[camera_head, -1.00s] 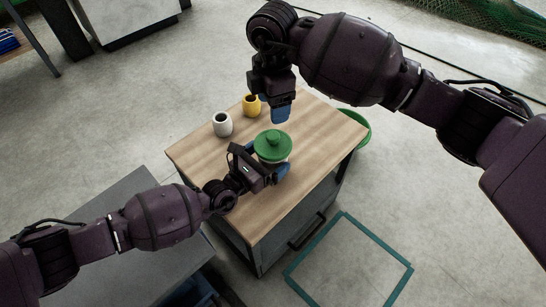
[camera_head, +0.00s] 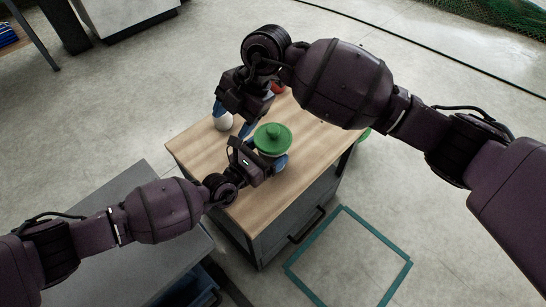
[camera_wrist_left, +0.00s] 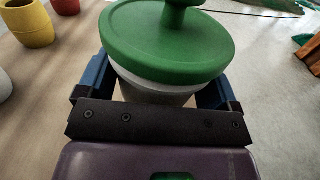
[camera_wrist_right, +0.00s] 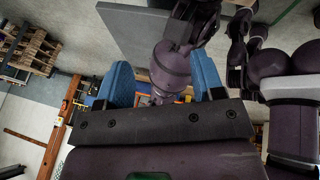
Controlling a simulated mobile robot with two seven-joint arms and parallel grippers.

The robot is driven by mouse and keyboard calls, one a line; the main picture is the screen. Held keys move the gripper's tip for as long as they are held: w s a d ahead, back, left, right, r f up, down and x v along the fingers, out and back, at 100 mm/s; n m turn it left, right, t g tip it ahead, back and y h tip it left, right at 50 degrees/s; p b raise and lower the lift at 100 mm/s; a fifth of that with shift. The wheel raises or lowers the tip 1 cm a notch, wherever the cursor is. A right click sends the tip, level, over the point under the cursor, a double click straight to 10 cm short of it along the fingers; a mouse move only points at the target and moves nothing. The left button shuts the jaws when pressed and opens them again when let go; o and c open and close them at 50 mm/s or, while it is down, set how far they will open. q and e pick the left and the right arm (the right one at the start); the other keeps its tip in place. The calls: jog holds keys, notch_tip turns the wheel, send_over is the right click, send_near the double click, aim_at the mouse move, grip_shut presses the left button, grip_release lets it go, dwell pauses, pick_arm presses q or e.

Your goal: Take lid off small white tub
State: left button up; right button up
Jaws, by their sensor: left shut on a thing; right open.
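The small white tub (camera_wrist_left: 165,92) has a wide green lid with a knob (camera_wrist_left: 168,42) seated on it. In the head view the green lid (camera_head: 272,138) is on the wooden tabletop and mostly covers the tub. My left gripper (camera_head: 270,166) is shut around the tub's sides below the lid, its blue fingers on both sides in the left wrist view. My right gripper (camera_head: 232,120) is open and empty, its blue fingers pointing down to the left of the lid, over the table. In the right wrist view its fingers (camera_wrist_right: 167,85) are apart with my left arm beyond them.
A white cup (camera_head: 222,122) stands close to my right gripper's fingers. A yellow cup (camera_wrist_left: 28,22) and a red object (camera_wrist_left: 66,4) stand behind it. The wooden tabletop (camera_head: 258,215) is clear at the front. A grey surface (camera_head: 120,235) stands left.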

aim_at(273, 130)
jog(key=s+a+r+n+t+y, duration=0.2)
jog(key=s+a+r+n+y, duration=0.5)
jog(key=a+n+y, duration=0.55)
jog(key=w+d+f+m+t+h, duration=0.25)
jog(key=d+m+t+h, duration=0.45)
jog(key=d+t, duration=0.7)
jog(key=s+d+f+n+h, duration=0.1)
jog(key=s+d+f+h, duration=0.1)
jog(key=d+f+h, duration=0.65)
jog(key=w+f, duration=0.1)
jog(key=w, duration=0.2)
jog(key=w+a+f+h, duration=0.1)
jog(key=w+f, duration=0.1)
jog(key=w, duration=0.2)
jog(key=w+a+f+h, duration=0.1)
jog(key=w, duration=0.3)
jog(key=shift+f, duration=0.3)
